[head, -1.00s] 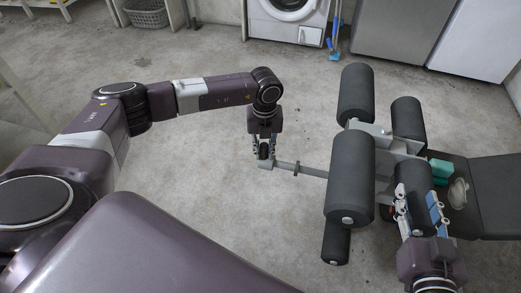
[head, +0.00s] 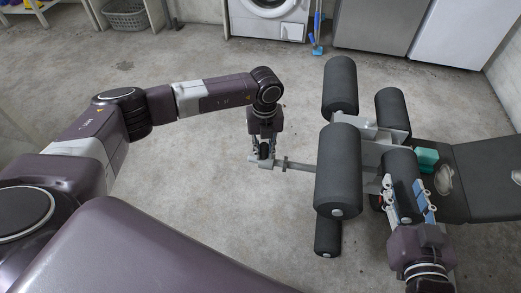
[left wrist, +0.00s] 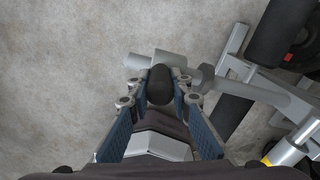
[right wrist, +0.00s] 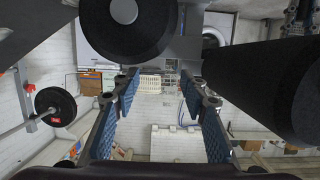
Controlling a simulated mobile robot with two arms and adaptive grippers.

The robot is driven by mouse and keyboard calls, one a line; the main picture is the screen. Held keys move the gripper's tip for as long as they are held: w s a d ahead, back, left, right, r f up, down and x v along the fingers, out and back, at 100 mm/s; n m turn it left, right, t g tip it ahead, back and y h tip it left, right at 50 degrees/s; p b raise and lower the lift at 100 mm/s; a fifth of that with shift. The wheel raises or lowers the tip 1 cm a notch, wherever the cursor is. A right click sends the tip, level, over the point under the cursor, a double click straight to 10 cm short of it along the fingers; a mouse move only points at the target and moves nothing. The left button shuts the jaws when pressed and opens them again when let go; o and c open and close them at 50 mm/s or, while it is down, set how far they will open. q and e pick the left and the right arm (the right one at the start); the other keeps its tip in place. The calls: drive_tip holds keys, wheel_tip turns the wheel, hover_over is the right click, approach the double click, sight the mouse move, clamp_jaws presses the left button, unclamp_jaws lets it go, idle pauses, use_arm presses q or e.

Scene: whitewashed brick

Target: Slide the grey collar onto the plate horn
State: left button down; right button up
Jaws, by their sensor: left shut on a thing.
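My left gripper (head: 262,150) is shut on the black knob (left wrist: 160,86) of the grey collar (head: 260,161). The collar also shows as a pale tube in the left wrist view (left wrist: 140,62). The grey plate horn (head: 302,167) sticks out leftward from the bench's roller end, with a flange (head: 285,163) partway along it. The collar is in line with the horn and appears to be around its outer end, short of the flange; the fingers partly hide the joint. My right gripper (right wrist: 162,88) is open and empty beside the bench's rollers.
Black foam rollers (head: 338,170) stand close to the horn's inner end. The bench's dark seat (head: 485,175) holds a teal block (head: 427,160). A washing machine (head: 270,15) stands at the back. The concrete floor left of the horn is clear.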

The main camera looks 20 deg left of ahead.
use_arm(q)
drive_tip(key=shift+w+d, duration=0.2)
drive_tip(key=shift+d, duration=0.5)
drive_tip(key=shift+w+d, duration=0.15)
drive_tip(key=shift+d, duration=0.5)
use_arm(e)
drive_tip(key=shift+w+a+r, duration=0.1)
drive_tip(key=shift+r, duration=0.3)
use_arm(q)
drive_tip(key=c, duration=1.7)
unclamp_jaws()
use_arm(e)
drive_tip(key=shift+r, duration=0.1)
use_arm(q)
wheel_tip(320, 180, up, 12)
drive_tip(key=shift+r, duration=0.1)
